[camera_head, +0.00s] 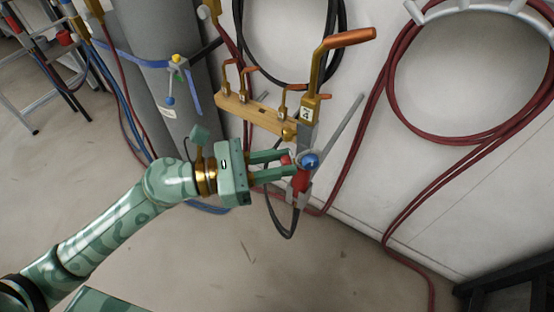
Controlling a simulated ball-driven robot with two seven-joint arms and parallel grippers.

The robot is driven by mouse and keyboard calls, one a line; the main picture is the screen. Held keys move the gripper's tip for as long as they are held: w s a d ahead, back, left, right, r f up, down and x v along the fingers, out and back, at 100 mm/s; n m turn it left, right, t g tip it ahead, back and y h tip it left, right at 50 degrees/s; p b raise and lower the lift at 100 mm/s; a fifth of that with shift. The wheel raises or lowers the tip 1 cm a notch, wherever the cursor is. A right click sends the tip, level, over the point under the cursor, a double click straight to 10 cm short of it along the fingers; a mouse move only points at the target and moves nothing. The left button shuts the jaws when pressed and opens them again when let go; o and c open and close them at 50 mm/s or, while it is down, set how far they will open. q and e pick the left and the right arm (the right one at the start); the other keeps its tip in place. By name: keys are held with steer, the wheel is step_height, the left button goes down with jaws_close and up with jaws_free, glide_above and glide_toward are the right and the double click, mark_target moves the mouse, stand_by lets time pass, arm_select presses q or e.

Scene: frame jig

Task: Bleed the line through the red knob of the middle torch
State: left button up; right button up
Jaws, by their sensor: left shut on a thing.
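My right gripper is not in view.
Dark red hoses (391,90) hang looped on the wall at right. The floor in front is clear.

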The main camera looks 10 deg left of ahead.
arm_select(q)
steer(key=n+p, duration=0.2)
steer(key=shift+r+n, duration=0.35)
steer(key=shift+n, duration=0.05)
steer(key=shift+f+n+p, duration=0.1)
steer(key=shift+n+p, duration=0.25)
steer(key=shift+n, duration=0.05)
steer(key=shift+f, duration=0.25)
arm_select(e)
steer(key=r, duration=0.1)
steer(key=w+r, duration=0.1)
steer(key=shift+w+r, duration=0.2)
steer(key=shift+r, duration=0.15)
arm_select(q)
steer(key=o, duration=1)
steer(key=v, duration=1.6)
steer(key=shift+a, duration=0.2)
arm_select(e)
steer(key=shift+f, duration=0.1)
arm_select(q)
steer(key=shift+f, duration=0.1)
